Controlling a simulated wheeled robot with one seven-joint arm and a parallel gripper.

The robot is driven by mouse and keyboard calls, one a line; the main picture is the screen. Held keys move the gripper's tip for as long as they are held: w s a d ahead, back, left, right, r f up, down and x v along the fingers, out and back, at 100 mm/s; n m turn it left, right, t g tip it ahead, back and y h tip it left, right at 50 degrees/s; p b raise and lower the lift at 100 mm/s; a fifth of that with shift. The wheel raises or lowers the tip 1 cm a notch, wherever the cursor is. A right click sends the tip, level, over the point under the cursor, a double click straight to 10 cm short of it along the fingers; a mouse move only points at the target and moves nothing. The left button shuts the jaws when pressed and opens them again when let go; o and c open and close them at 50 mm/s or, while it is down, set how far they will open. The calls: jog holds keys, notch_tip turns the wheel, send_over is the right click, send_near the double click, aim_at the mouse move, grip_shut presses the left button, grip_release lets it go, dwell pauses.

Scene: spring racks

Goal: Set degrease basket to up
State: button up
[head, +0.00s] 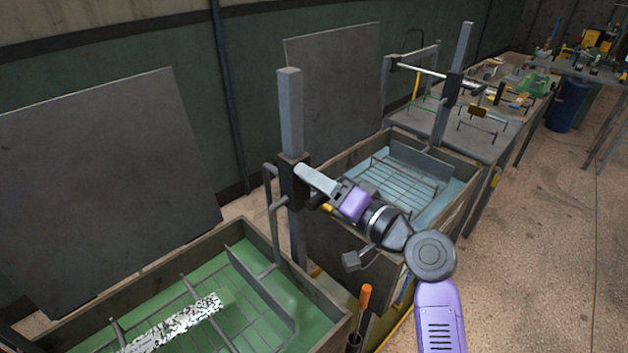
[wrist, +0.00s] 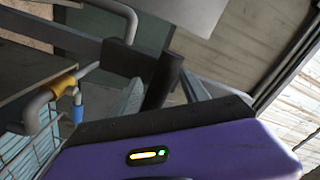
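The left tank (head: 318,327) holds green liquid, with a wire basket (head: 262,285) low in it and a speckled block (head: 178,324) on the basket. A bent grey tube links the basket to a black slider (head: 293,180) on an upright grey post (head: 290,110). No label shows which basket is the degrease one. My gripper (head: 308,178) is at that slider. In the wrist view its two fingers (wrist: 162,92) stand apart on either side of a dark bar (wrist: 161,80). A gap seems to show beside the bar; contact is hard to judge.
A second tank (head: 465,190) with blue liquid and its own wire basket (head: 400,180) stands behind my arm, with another post (head: 455,85). An orange-handled lever (head: 365,297) stands by the left tank's corner. Worktables (head: 500,130) lie beyond. The floor at right is clear.

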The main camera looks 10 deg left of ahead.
jog(key=b+v, duration=0.1)
jog(key=v, duration=0.6)
jog(key=shift+s+d+b, duration=0.15)
jog(key=shift+d+b, duration=0.1)
jog(key=shift+b, duration=0.1)
jog(key=s+d+f+m+t+h, duration=0.2)
jog(key=s+d+f+h, duration=0.3)
jog(key=s+d+f, duration=0.45)
jog(key=s+d+f+m+t+h, duration=0.15)
jog(key=s+d+f+h, duration=0.45)
jog(key=f, duration=0.6)
jog(key=s+d+h, duration=0.2)
jog(key=s+d, duration=0.1)
jog(key=s, duration=1)
jog(key=s+d+r+n+h, duration=0.1)
jog(key=s+r+n, duration=0.3)
jog(key=s, duration=0.9)
notch_tip(320, 180, up, 3)
jog(key=shift+s+d+f, duration=0.1)
jog(key=shift+s+d, duration=0.1)
jog(key=shift+d, duration=0.35)
